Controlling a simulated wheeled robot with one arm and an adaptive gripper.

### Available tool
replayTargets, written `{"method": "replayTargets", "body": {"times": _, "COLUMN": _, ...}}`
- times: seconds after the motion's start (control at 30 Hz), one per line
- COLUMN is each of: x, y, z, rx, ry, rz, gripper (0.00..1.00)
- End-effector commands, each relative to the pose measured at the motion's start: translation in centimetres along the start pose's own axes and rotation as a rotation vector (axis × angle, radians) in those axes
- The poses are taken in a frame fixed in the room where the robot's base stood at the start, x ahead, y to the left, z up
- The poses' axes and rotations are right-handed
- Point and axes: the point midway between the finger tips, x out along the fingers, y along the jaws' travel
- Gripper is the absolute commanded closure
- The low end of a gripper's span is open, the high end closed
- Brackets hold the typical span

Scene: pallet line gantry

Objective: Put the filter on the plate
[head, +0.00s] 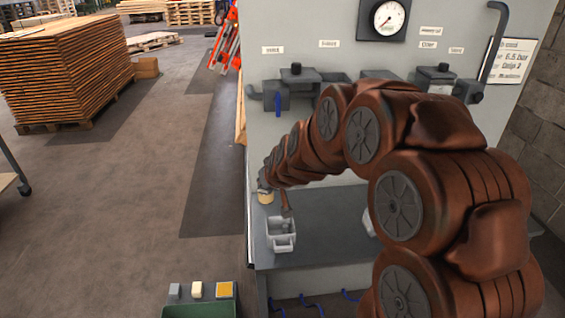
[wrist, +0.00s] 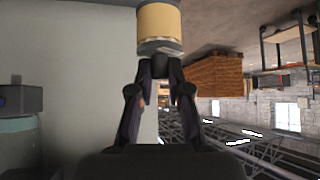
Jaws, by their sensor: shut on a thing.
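My gripper (head: 265,187) is at the left side of the panel, above the back left of the grey shelf. In the wrist view its fingers (wrist: 160,65) are shut on the filter (wrist: 159,26), a short cylinder with a tan band and pale ends. The top of the filter is cut off by the frame edge. In the head view the filter (head: 265,197) is a small cream cylinder at the gripper's tip. I cannot tell whether it touches the shelf. No plate can be made out for certain; my arm hides part of the shelf.
The grey shelf (head: 325,232) carries a white open container (head: 281,236) with something inside. A white object (head: 369,223) is partly behind my arm. Valves and a gauge (head: 389,18) are on the panel.

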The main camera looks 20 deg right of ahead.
Motion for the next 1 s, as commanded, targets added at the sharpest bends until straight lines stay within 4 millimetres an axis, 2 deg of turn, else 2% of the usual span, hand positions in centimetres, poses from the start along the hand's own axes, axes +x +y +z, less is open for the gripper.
{"method": "replayTargets", "body": {"times": 0.1, "x": 1.8, "y": -1.3, "z": 1.1, "rx": 0.016, "ry": -0.005, "rz": 0.016, "gripper": 1.0}}
{"method": "replayTargets", "body": {"times": 0.27, "x": 3.5, "y": -2.6, "z": 1.8, "rx": 0.034, "ry": 0.001, "rz": 0.036, "gripper": 1.0}}
{"method": "replayTargets", "body": {"times": 1.0, "x": 3.3, "y": -2.4, "z": 1.6, "rx": 0.039, "ry": 0.004, "rz": 0.036, "gripper": 1.0}}
